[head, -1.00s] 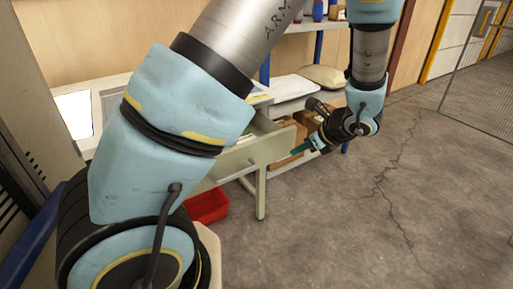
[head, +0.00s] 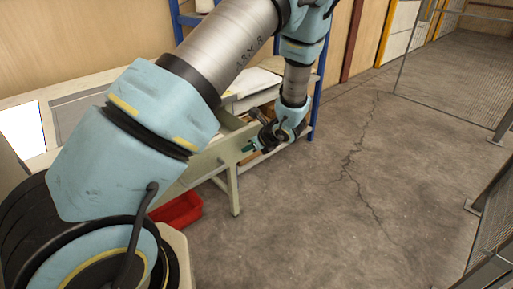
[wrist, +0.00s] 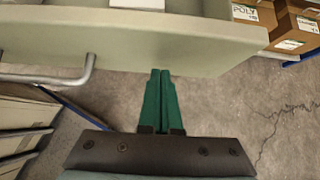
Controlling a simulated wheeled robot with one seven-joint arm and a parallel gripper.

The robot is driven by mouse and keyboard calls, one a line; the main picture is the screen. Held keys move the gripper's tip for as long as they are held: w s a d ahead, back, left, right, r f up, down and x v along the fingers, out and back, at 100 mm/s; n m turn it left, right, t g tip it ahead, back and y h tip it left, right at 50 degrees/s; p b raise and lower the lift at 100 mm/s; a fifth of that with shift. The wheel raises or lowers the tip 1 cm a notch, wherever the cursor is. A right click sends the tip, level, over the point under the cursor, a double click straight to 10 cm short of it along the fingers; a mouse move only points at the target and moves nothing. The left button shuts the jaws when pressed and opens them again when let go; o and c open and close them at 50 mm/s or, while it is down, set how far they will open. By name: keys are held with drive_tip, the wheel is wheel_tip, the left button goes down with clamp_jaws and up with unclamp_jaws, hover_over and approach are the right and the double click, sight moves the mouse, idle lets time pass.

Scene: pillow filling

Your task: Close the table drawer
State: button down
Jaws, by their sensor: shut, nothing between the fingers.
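The table drawer shows in the head view as a pale grey-green front panel (head: 207,158) standing out from the table (head: 78,108); my arm hides much of it. In the wrist view the drawer front (wrist: 190,35) spans the top, with a metal bar handle (wrist: 75,78) on its left part. My gripper (head: 248,149) is in front of the panel. Its green fingers (wrist: 160,72) are together and empty, pointing at the panel to the right of the handle. I cannot tell whether the fingertips touch it.
A red bin (head: 180,211) sits on the floor under the table. Cardboard boxes (wrist: 293,25) are beyond the drawer's right end. Open concrete floor (head: 330,210) lies to the right, with mesh fencing (head: 450,70) beyond.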

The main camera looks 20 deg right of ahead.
drive_tip(key=shift+w+a, duration=0.2)
drive_tip(key=shift+w, duration=0.3)
drive_tip(key=w+a, duration=0.2)
drive_tip(key=w, duration=0.4)
drive_tip(key=w+a+b, duration=0.1)
drive_tip(key=w+a, duration=0.2)
drive_tip(key=w, duration=0.2)
drive_tip(key=w+a, duration=0.3)
drive_tip(key=w, duration=0.3)
drive_tip(key=shift+w+a+b, duration=0.2)
drive_tip(key=shift+w+b, duration=0.15)
drive_tip(key=shift+s, duration=0.1)
